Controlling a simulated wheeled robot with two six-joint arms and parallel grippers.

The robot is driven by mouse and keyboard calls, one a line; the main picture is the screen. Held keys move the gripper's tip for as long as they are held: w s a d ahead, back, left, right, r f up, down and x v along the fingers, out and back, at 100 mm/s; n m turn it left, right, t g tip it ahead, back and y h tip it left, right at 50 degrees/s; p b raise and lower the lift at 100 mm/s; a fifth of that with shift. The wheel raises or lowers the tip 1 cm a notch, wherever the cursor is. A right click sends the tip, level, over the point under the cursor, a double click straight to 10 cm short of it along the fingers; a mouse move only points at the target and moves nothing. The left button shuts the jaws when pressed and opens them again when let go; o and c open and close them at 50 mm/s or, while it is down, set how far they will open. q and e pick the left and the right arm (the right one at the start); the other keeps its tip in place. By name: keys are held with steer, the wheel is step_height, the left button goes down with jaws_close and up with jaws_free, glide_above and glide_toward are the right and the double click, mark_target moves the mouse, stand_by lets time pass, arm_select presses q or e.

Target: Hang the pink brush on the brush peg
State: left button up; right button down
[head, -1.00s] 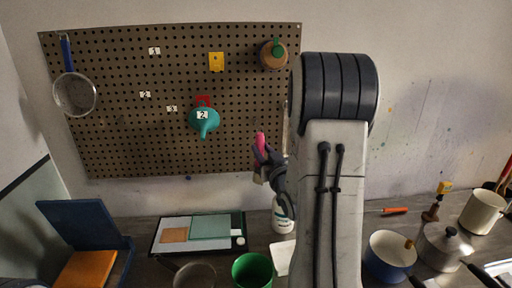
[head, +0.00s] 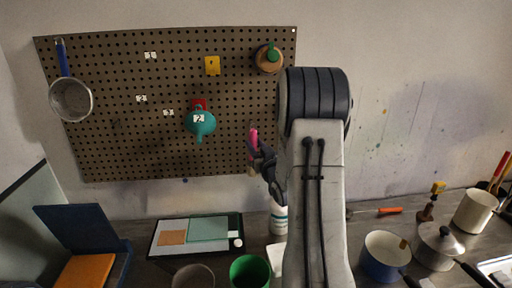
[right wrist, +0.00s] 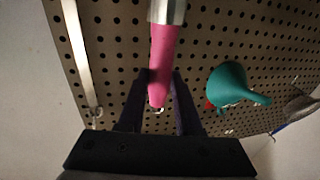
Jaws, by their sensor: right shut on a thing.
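The pink brush (head: 253,135) is upright in my right gripper (head: 256,157), in front of the lower right part of the pegboard (head: 140,150). In the right wrist view, its pink handle (right wrist: 161,50) lies between the two dark fingers of my right gripper (right wrist: 160,78), which is shut on it. A silver collar (right wrist: 168,10) shows at the top edge there, and the bristles are out of frame. A small pale metal bit (right wrist: 159,110) shows by the handle's end; I cannot tell whether it is the brush peg. My left gripper is out of view.
A teal funnel (head: 200,123) and a strainer (head: 70,98) hang on the board. A long pale strip (right wrist: 76,50) hangs left of the brush in the wrist view. A white bottle (head: 279,218), green cup (head: 249,271) and pots (head: 386,258) stand below.

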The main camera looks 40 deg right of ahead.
mark_target(254, 142)
steer(key=shift+d+p+x, duration=0.15)
steer(key=shift+p+x, duration=0.25)
steer(key=shift+x, duration=0.35)
steer(key=shift+d+p+x, duration=0.2)
steer(key=shift+p+x, duration=0.15)
steer(key=shift+x, duration=0.45)
steer(key=shift+d+f+b, duration=0.1)
steer(key=shift+f+b, duration=0.2)
steer(key=shift+b, duration=0.2)
steer(key=shift+w+d+f+b, duration=0.1)
steer(key=shift+b, duration=0.35)
steer(key=c, duration=0.5)
jaws_free()
